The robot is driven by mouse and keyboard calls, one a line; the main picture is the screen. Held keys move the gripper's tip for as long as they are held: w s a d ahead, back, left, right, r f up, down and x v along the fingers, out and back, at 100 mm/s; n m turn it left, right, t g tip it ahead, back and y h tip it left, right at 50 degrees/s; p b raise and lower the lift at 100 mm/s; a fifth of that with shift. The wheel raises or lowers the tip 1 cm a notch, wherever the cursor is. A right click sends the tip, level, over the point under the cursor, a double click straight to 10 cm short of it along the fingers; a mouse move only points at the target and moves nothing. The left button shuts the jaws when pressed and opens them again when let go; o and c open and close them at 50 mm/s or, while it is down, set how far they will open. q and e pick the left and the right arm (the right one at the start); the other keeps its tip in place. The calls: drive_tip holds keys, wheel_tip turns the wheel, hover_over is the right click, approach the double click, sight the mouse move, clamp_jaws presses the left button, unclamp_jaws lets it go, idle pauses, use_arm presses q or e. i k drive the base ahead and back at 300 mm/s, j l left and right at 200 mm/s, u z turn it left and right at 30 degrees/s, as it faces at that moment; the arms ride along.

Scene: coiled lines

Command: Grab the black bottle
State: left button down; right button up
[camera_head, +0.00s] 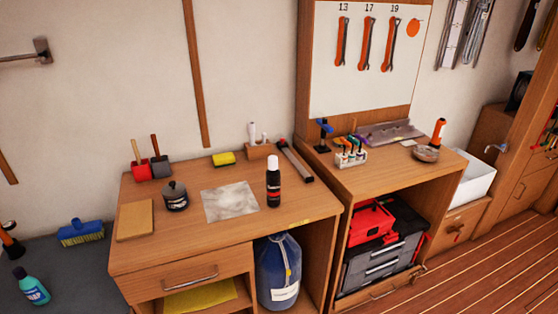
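The black bottle (273,188) stands upright on the left wooden desk (225,250). It has a white cap and a dark label with some red. It stands at the right edge of a grey-white sheet (229,202). Neither of my grippers shows in the head view.
A dark lidded pot (175,197), a tan board (135,220), a yellow sponge (223,159) and a long dark tool (296,161) lie around the desk. A blue container (279,272) stands below. The desk's front middle is clear. A second workbench (385,178) stands at right.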

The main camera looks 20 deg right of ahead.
sight(273, 173)
drive_tip(key=i+j+z, duration=0.5)
drive_tip(key=i+j, duration=0.2)
